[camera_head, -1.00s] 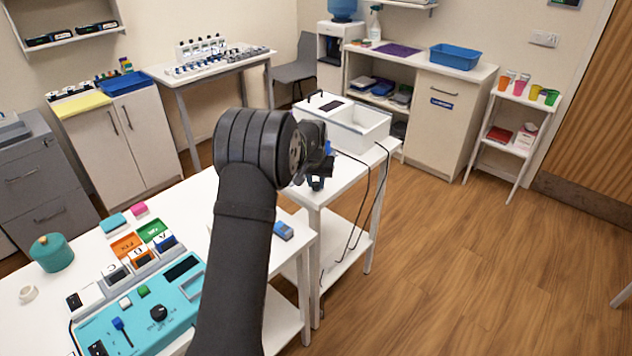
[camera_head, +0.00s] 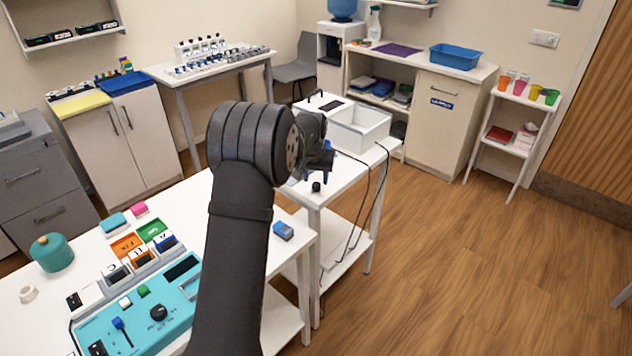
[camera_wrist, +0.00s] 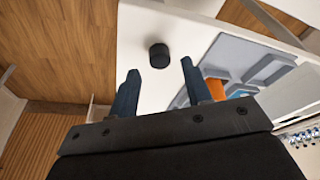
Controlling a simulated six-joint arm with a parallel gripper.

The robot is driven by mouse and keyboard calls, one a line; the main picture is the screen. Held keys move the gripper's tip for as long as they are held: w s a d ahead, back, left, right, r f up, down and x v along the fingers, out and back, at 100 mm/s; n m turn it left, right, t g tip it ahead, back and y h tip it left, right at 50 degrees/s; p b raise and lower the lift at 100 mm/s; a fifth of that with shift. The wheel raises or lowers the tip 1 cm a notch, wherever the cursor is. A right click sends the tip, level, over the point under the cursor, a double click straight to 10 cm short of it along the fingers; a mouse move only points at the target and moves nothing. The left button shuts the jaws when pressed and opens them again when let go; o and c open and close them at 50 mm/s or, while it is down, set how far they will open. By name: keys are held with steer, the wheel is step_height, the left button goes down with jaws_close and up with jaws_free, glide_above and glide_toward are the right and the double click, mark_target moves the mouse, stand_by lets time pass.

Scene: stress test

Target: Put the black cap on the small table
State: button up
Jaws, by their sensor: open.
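The black cap (camera_head: 316,186) stands on the white top of the small table (camera_head: 352,172), near its front edge. In the wrist view the cap (camera_wrist: 159,56) is a round dark piece on the white surface (camera_wrist: 135,45), with nothing touching it. My gripper (camera_head: 318,168) is just above the cap. In the wrist view my gripper (camera_wrist: 159,72) is open, its two blue fingers apart and empty, with the cap beyond the gap between the tips. My arm hides part of the small table in the head view.
A white open box (camera_head: 362,125) stands at the back of the small table, with cables hanging beside it. A teal control panel (camera_head: 150,325) and a blue block (camera_head: 283,231) are on the nearer table. The wrist view shows a grey compartmented tray (camera_wrist: 235,55) right of the cap.

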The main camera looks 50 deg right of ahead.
steer(key=v, duration=0.9)
steer(key=shift+r, duration=0.25)
steer(key=x, duration=1.2)
steer(key=shift+a+f, duration=0.1)
step_height(320, 180, up, 2)
steer(key=shift+r, duration=0.95)
